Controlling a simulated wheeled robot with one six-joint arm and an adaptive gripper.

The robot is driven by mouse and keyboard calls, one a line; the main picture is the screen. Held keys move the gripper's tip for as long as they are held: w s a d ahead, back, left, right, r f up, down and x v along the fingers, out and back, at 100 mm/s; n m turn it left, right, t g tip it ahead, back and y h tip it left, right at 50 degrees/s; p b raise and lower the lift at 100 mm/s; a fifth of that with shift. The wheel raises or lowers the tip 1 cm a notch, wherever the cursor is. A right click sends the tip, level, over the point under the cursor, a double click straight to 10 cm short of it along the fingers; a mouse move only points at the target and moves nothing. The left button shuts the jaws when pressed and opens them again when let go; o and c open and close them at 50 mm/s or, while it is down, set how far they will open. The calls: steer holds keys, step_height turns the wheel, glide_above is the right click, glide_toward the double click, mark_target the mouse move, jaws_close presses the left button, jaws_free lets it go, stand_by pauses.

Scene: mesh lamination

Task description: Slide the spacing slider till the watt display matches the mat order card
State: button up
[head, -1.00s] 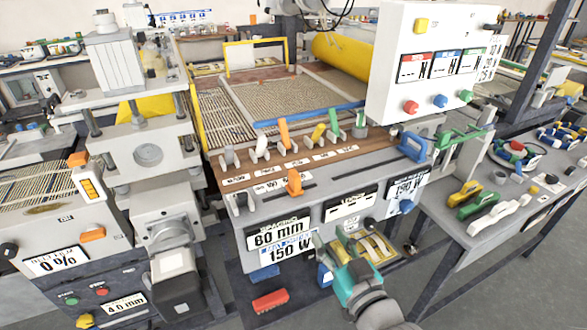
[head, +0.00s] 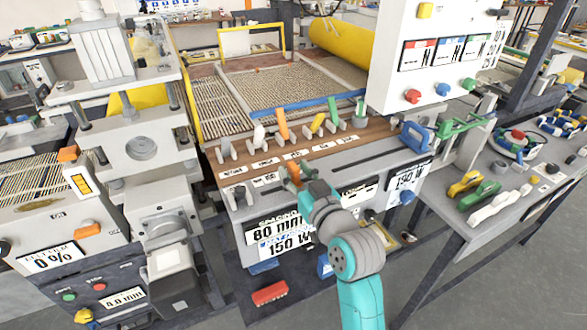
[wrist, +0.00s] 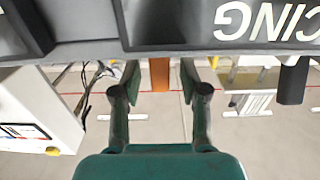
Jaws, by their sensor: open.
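The orange spacing slider (wrist: 160,74) shows between my fingers in the wrist view. My gripper (head: 291,174) is open, with its fingers on either side of the slider at the left of the console's front slot. Contact cannot be told. Below, the spacing label reads about 80 mm, and the watt display (head: 287,244) under it reads 150 W. A white card (head: 407,178) on the right of the console front ends in W; its number looks like 190 but is too small to be sure. My gripper (wrist: 159,92) hides much of the slider in the head view.
A row of levers (head: 283,124) stands behind the slot, the orange one among them. A blue handle (head: 415,136) is at the right. A white control box (head: 435,60) rises behind it. A red block (head: 269,293) lies below the console.

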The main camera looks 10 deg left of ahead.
steer(key=shift+w+a, duration=0.4)
steer(key=shift+w, duration=0.2)
jaws_close()
steer(key=s+a, duration=0.2)
steer(key=a, duration=0.1)
steer(key=shift+s+a, duration=0.2)
steer(key=shift+a, duration=0.1)
